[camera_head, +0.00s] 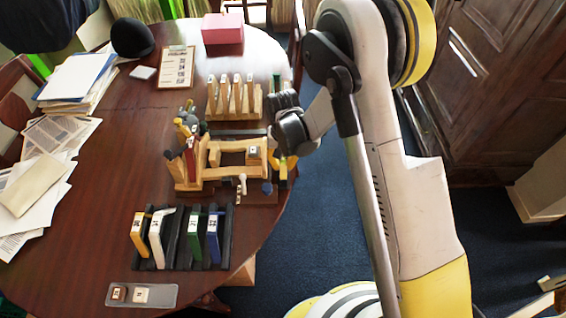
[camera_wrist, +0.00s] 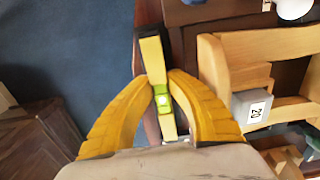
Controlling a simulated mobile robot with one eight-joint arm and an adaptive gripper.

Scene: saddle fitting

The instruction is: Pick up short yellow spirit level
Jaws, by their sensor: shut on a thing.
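The short yellow spirit level (camera_wrist: 152,58) has black ends and a green vial, and stands lengthwise between my fingers in the wrist view. My gripper (camera_wrist: 160,82) is shut on it, with one yellow finger on each side. In the head view my gripper (camera_head: 284,160) is at the right edge of the table, just right of the wooden tool stand. The level is small and largely hidden by my arm there. I cannot tell whether it still touches the stand or table.
The wooden stand (camera_head: 186,174) holds several tools. A grey block labelled 20 (camera_wrist: 252,106) sits in its frame. A wooden rack (camera_head: 257,104) is behind, and a black rack (camera_head: 172,263) with coloured pieces in front. Blue floor lies right of the table (camera_head: 95,210).

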